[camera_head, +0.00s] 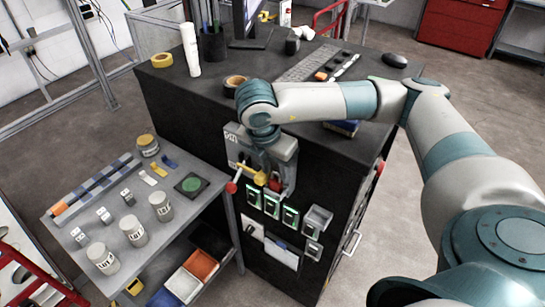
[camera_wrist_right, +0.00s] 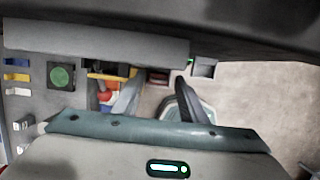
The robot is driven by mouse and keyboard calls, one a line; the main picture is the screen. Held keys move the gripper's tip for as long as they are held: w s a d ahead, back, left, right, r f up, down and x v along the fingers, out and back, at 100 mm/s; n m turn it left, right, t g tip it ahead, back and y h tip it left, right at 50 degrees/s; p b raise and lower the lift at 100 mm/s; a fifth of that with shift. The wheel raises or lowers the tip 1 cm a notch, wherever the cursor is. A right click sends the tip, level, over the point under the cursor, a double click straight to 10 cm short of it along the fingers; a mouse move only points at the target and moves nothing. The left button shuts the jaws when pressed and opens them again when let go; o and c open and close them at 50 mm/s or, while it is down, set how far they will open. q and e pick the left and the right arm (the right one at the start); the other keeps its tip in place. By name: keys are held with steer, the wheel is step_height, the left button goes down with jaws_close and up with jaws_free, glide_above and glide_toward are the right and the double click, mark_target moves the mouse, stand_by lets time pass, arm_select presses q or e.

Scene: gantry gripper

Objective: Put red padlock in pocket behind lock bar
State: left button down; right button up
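My right gripper (camera_head: 268,176) is at the grey lock panel (camera_head: 233,141) on the black cabinet's front. In the wrist view the right gripper's two fingers (camera_wrist_right: 158,104) stand apart, with nothing clearly held between them. A small red thing (camera_head: 275,184), possibly the red padlock, shows right by the fingers; a dark red patch (camera_wrist_right: 158,77) lies beyond the finger gap in the wrist view. A yellow bar (camera_head: 246,172) and a red knob (camera_head: 231,187) are left of the gripper. The pocket is largely hidden by the gripper. My left gripper is out of view.
Several green-lit slots (camera_head: 270,205) and a grey bin (camera_head: 317,221) are below the panel. A side table (camera_head: 150,215) with jars and a green round button (camera_head: 191,184) stands to the left. The cabinet top holds tape, a keyboard (camera_head: 308,65) and a mouse.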

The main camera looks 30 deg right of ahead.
steer(key=shift+r, duration=0.1)
steer(key=shift+w, duration=0.1)
steer(key=b+v, duration=0.3)
steer(key=v, duration=0.9)
steer(key=shift+d, duration=0.1)
stand_by(0.4)
